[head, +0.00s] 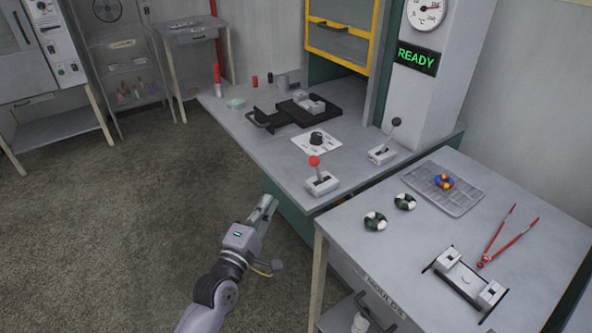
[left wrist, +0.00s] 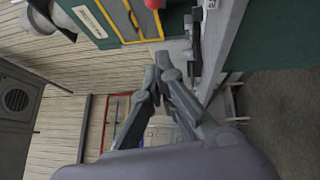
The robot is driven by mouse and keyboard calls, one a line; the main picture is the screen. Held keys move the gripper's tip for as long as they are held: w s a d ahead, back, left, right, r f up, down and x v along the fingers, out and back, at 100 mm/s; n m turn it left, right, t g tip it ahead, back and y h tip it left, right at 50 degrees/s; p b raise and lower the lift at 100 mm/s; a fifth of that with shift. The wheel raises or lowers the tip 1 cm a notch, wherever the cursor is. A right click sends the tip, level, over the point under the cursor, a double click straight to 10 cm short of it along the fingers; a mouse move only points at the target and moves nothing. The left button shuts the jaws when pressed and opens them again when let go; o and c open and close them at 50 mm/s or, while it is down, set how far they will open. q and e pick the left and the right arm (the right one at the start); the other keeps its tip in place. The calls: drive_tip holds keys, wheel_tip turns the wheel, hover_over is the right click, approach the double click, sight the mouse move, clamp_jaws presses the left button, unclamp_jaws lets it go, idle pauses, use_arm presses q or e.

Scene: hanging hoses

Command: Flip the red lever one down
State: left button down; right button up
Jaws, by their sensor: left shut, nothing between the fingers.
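The red lever is a red ball knob (head: 314,161) on a short stick rising from a light grey base (head: 322,183). It stands near the front edge of the grey workbench, and the stick leans up and slightly left. My left gripper (head: 268,205) is shut and empty, in front of the bench edge, below and left of the lever and apart from it. In the left wrist view the closed fingers (left wrist: 162,75) show in the middle, and part of a red knob (left wrist: 154,4) shows at the top edge. My right gripper is not in view.
A black-knobbed lever (head: 396,122) stands right of the red one, under a green READY sign (head: 417,58). A dial knob on a white plate (head: 316,139) sits behind. The right-hand table (head: 520,190) holds a tray, green-white rings and red tongs. Floor at left is clear.

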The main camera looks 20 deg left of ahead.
sight(318, 171)
use_arm(q)
drive_tip(key=shift+r, duration=0.1)
drive_tip(key=w+d+r+p, duration=0.2)
drive_tip(key=w+d, duration=0.1)
drive_tip(key=w, duration=0.9)
drive_tip(key=shift+w+d+p, duration=0.25)
drive_tip(key=shift+d+p, duration=0.1)
drive_tip(key=shift+f, duration=0.1)
drive_tip(key=shift+w, duration=0.1)
